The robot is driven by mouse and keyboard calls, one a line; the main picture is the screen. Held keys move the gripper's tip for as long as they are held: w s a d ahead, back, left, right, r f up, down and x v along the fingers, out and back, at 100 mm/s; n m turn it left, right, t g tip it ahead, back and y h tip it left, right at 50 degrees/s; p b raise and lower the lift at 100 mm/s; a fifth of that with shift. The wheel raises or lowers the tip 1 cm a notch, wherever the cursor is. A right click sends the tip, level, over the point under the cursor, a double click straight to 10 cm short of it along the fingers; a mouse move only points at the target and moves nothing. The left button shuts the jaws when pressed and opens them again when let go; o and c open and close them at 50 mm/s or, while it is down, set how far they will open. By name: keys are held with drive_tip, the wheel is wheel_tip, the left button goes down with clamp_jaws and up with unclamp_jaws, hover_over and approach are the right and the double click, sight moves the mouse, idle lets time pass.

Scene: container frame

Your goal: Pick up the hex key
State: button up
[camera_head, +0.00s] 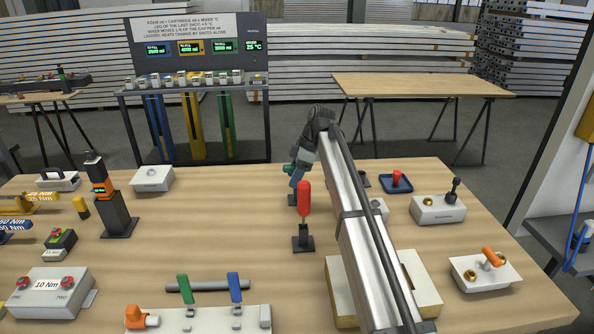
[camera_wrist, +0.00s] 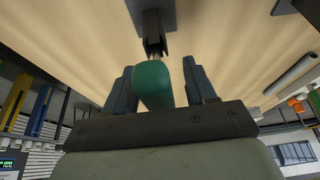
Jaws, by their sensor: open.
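A tool with a green handle (camera_wrist: 152,88) and a thin metal shaft stands in a dark holder (camera_wrist: 154,38) in the wrist view. It may be the hex key; its tip is hidden in the holder. My gripper (camera_wrist: 160,82) is open, with the green handle between its two dark fingers, nearer the left one. In the head view my gripper (camera_head: 297,174) is low over the middle back of the table, with a bit of green (camera_head: 289,168) beside it. A red-handled tool (camera_head: 303,198) stands upright in a black stand just in front of it.
The wooden table (camera_head: 230,215) is bare left of the red-handled tool. A torque tester (camera_head: 110,198) and a white box (camera_head: 152,178) stand further left. A blue tray with a red knob (camera_head: 396,182) and a white switch box (camera_head: 438,208) are at the right.

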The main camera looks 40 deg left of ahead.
clamp_jaws()
idle(0.4)
